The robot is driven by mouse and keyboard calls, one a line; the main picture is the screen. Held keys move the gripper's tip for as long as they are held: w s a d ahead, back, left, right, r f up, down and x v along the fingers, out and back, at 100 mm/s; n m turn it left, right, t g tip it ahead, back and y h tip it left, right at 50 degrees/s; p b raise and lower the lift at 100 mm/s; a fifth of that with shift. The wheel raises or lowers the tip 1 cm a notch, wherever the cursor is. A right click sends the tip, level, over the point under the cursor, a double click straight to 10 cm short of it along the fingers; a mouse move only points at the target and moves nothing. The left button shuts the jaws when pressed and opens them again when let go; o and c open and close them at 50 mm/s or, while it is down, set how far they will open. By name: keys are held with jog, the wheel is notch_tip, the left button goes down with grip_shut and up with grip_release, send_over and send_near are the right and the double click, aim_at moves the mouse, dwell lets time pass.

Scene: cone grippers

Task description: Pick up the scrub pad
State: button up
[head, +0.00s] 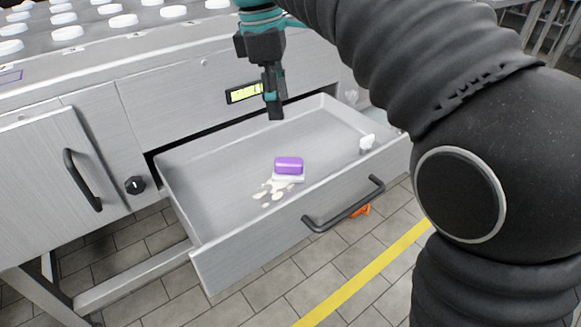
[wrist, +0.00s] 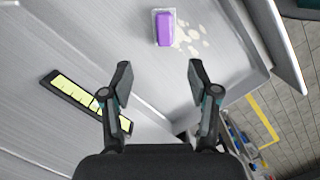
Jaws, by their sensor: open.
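The scrub pad (head: 289,165) is a small purple block on a whitish base. It lies in the middle of the open metal drawer (head: 215,165), next to a pale spill. My gripper (head: 274,108) hangs above the back part of the drawer, apart from the pad. In the wrist view my gripper (wrist: 160,72) has its two fingers spread wide with nothing between them.
A small white item (head: 367,142) sits at the drawer's right side. The drawer's front has a dark handle (head: 345,205). A yellow-green display (head: 245,92) is on the cabinet face behind my gripper. White round pieces (head: 67,33) stand on the top surface. The drawer floor around the pad is mostly clear.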

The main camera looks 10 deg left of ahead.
jog(key=b, duration=0.2)
send_over(288, 160)
jog(key=a, duration=0.1)
jog(key=f, duration=0.8)
jog(key=shift+w+a+f, duration=0.15)
jog(key=shift+w+f, duration=0.05)
jog(key=shift+w, duration=0.1)
jog(key=shift+s+d+f+b, duration=0.1)
jog(key=shift+d+f+b, duration=0.15)
jog(key=shift+f, duration=0.6)
jog(key=shift+s+d+f+b, duration=0.1)
jog(key=shift+d+f+b, duration=0.15)
jog(key=shift+f, duration=0.65)
jog(key=shift+s+d+f+b, duration=0.1)
jog(key=shift+d+f+b, duration=0.15)
jog(key=shift+f, duration=0.6)
grip_shut()
